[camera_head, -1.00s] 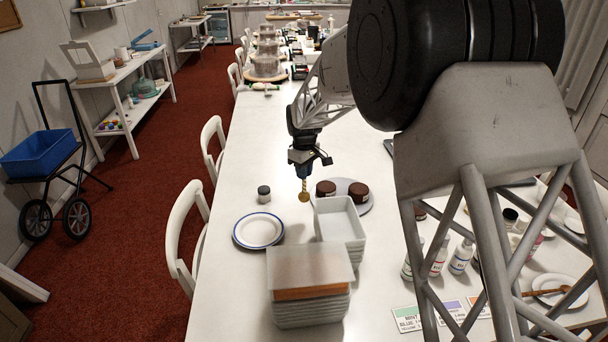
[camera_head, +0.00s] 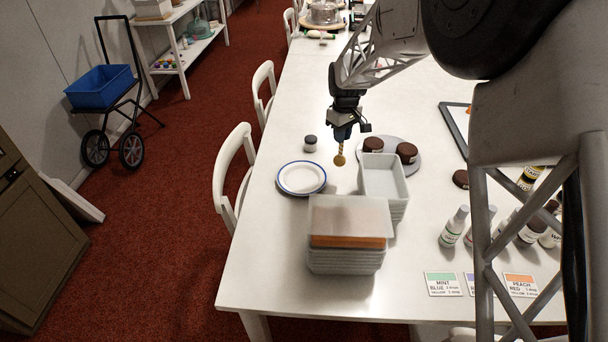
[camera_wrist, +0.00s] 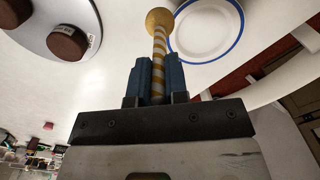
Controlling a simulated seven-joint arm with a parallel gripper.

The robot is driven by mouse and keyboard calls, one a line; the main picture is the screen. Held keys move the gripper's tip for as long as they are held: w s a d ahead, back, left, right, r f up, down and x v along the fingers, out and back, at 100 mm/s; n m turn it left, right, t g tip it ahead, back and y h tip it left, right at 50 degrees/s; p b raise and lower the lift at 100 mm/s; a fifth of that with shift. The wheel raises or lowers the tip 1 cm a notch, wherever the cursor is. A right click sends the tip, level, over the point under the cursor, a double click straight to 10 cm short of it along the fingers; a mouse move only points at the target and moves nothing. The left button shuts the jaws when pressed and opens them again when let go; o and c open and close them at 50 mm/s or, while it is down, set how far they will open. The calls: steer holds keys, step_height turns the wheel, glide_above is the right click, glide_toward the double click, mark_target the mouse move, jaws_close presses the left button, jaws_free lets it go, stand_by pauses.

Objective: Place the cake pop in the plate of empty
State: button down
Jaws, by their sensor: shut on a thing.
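My gripper (camera_head: 342,133) is shut on the striped stick of a cake pop, with the golden ball (camera_head: 339,159) hanging below the fingers, above the table. In the wrist view the blue fingers (camera_wrist: 157,80) clasp the yellow-and-white stick, and the cake pop's ball (camera_wrist: 159,19) is at its far end. An empty white plate with a blue rim (camera_head: 301,178) lies on the table, left of the cake pop and nearer the camera. The plate also shows in the wrist view (camera_wrist: 205,30), to the right of the ball.
A grey round board (camera_head: 395,143) with dark brown cakes lies right of the gripper. White stacked trays (camera_head: 384,176) and a lidded container stack (camera_head: 347,258) stand nearer the camera. A small dark-lidded jar (camera_head: 310,143) stands behind the plate. Bottles (camera_head: 453,227) stand at right.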

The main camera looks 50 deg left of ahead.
steer(key=s+d+f, duration=0.1)
steer(key=s+d, duration=0.1)
steer(key=s, duration=0.6)
steer(key=s+d+f+m, duration=0.1)
steer(key=s+d+f, duration=0.1)
steer(key=s, duration=0.6)
steer(key=shift+s+d, duration=0.15)
steer(key=shift+d, duration=0.2)
steer(key=shift+a+f, duration=0.1)
steer(key=w+a+f, duration=0.1)
steer(key=w+a, duration=0.6)
steer(key=a, duration=0.6)
steer(key=shift+w+f, duration=0.2)
steer(key=shift+w, duration=0.15)
steer(key=shift+w+a+f, duration=0.1)
steer(key=shift+a+f, duration=0.05)
steer(key=shift+f, duration=0.75)
steer(key=shift+w+a+f, duration=0.1)
steer(key=shift+a+f, duration=0.05)
steer(key=shift+f, duration=0.85)
